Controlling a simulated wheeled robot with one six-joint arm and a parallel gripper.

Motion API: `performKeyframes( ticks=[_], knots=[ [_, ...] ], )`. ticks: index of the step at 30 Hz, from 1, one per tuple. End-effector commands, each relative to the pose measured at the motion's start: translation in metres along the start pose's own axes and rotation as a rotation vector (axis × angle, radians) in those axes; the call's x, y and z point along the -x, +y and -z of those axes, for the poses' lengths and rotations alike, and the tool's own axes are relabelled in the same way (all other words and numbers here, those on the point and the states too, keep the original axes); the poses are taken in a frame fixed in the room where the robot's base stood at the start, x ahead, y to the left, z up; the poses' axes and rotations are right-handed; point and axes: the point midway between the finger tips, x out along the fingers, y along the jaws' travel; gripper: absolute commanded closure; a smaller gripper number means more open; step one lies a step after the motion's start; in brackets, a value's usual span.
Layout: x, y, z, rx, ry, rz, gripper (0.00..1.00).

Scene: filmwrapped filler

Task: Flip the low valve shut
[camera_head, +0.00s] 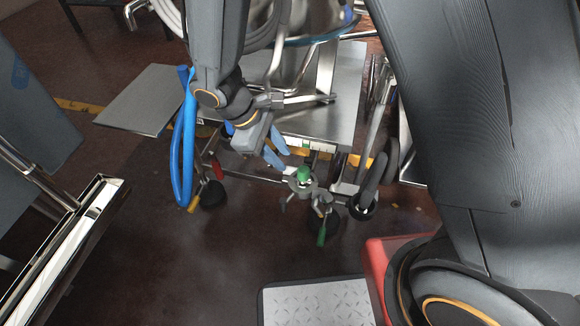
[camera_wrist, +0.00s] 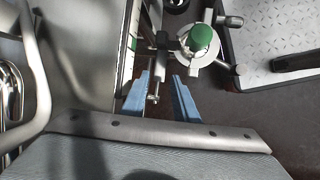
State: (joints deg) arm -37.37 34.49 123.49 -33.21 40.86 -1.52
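My gripper (camera_head: 284,160) is open beside the front edge of the steel machine, its two blue fingers apart. A metal fitting with a green cap (camera_head: 304,173) is just to the right of and below the fingertips. A lever with a green grip (camera_head: 321,236) hangs lower, below that fitting. In the wrist view the green cap (camera_wrist: 202,38) is beyond the fingertips, and my gripper (camera_wrist: 161,76) has a thin metal rod (camera_wrist: 154,92) showing between its fingers. I cannot tell whether they touch it. Which fitting is the low valve is unclear.
A red grip (camera_head: 217,170) and a yellow grip (camera_head: 192,205) hang at the left of the machine. A blue hose loop (camera_head: 176,165) hangs near my arm. A steel shelf (camera_head: 150,97) juts out left. A tread plate (camera_head: 318,303) lies below; the dark floor left of it is clear.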

Motion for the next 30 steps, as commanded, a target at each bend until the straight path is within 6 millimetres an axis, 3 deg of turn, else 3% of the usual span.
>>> performKeyframes(
  ticks=[10, 23, 28, 30],
  knots=[
    [-0.053, 0.001, -0.001, 0.000, -0.003, 0.001, 0.73],
    [-0.063, 0.000, -0.001, 0.000, 0.000, 0.001, 0.73],
    [-0.063, 0.000, -0.001, 0.000, -0.001, 0.001, 1.00],
    [-0.063, 0.000, -0.001, 0.000, 0.000, 0.001, 1.00]
  ],
)
